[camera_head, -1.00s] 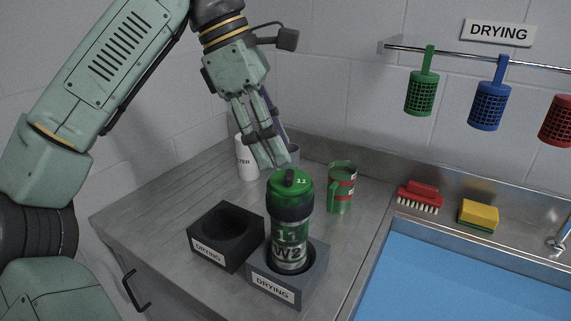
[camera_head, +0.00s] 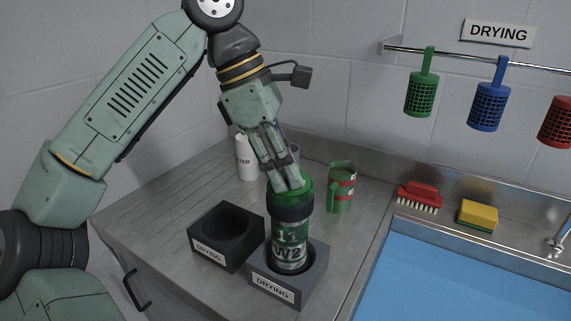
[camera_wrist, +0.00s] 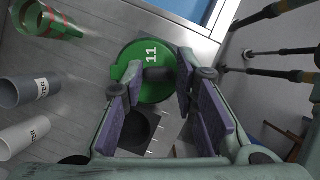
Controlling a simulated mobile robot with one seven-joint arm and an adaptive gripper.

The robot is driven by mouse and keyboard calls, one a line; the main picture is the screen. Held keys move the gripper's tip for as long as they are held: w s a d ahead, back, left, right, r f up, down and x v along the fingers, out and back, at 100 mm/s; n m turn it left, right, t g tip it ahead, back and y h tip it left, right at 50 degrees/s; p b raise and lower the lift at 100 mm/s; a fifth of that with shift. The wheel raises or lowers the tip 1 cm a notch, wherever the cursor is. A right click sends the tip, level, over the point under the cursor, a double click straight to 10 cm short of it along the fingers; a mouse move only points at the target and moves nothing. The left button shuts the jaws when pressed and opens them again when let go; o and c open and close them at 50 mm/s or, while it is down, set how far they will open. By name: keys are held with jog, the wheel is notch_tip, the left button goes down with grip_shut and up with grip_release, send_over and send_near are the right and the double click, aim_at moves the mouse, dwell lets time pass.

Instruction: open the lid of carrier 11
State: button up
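Carrier 11 (camera_head: 291,232) is a green and dark cylinder marked W2, standing upright in a grey holder labelled DRYING (camera_head: 300,292). Its green lid (camera_head: 304,187) is on top. In the wrist view the round green lid (camera_wrist: 127,66) shows the number 11 and a dark knob (camera_wrist: 158,75). My gripper (camera_head: 291,187) is over the lid from above, its fingertips hiding the knob in the head view. In the wrist view my gripper (camera_wrist: 162,84) is open, with the knob between its two fingers and gaps beside it.
An empty black DRYING holder (camera_head: 207,249) stands to the left. A red brush (camera_head: 420,198) and yellow sponge (camera_head: 479,213) lie behind the blue basin (camera_head: 450,285).

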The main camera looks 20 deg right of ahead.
grip_shut()
